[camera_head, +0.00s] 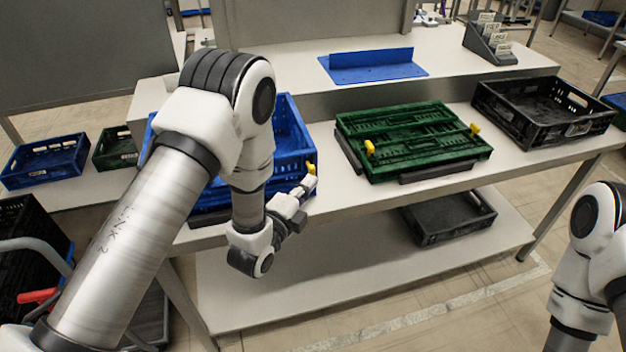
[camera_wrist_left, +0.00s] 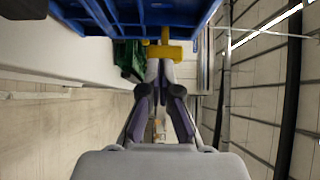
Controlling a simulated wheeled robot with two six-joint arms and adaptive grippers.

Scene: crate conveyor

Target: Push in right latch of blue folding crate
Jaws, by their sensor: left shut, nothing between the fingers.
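The blue folding crate (camera_head: 292,163) stands with walls raised on the table, largely hidden behind my left arm. Its yellow right latch (camera_head: 311,169) shows at the crate's right front corner. In the left wrist view, the crate (camera_wrist_left: 97,22) fills the top and the yellow latch (camera_wrist_left: 166,53) stands out at its edge. My left gripper (camera_head: 307,184) is shut and empty, with its tips at the latch. In the left wrist view, the fingertips (camera_wrist_left: 160,66) meet just below the latch; I cannot tell whether they touch it. My right gripper is out of view.
A green folded crate (camera_head: 410,160) with yellow latches lies right of the blue one. A black crate (camera_head: 545,128) stands at the table's right end. Another dark crate (camera_head: 450,232) sits on the lower shelf. A blue angled piece (camera_head: 372,68) lies on the raised back shelf.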

